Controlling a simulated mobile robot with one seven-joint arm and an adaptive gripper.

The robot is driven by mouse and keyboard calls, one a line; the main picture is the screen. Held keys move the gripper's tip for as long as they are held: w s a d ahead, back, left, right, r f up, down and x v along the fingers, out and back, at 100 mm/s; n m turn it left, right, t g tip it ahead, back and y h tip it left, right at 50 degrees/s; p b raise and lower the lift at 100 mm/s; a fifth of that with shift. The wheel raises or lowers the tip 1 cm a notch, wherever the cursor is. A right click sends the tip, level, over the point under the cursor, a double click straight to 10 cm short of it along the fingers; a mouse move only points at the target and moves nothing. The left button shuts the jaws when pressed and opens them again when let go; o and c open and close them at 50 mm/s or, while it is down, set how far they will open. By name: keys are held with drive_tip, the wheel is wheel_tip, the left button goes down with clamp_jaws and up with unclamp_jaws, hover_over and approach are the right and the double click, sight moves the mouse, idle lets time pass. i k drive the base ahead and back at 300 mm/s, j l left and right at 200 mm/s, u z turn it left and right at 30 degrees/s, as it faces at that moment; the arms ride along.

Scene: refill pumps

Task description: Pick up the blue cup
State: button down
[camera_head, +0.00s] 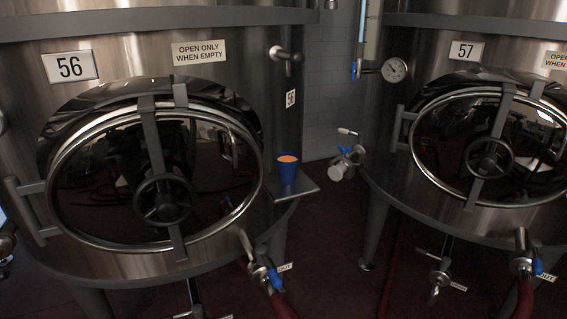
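The blue cup (287,174) stands upright on a small grey metal shelf (305,188) at the right side of the tank marked 56. Its top shows orange, which looks like its contents or its inside. Nothing touches the cup except the shelf under it. My gripper is not in view, so I cannot see its state or where it is relative to the cup.
Tank 56 (130,70) has a round hatch with a handwheel (162,200) left of the cup. Tank 57 (440,75) stands at right with a gauge (394,70). A valve (346,160) juts out right of the shelf. Another valve (262,268) and red hose (283,305) are below.

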sight(288, 169)
drive_tip(key=i+l+z, duration=0.45)
drive_tip(key=i+l, duration=0.25)
drive_tip(key=i+j, duration=0.1)
drive_tip(key=j, duration=0.35)
drive_tip(key=i, duration=0.05)
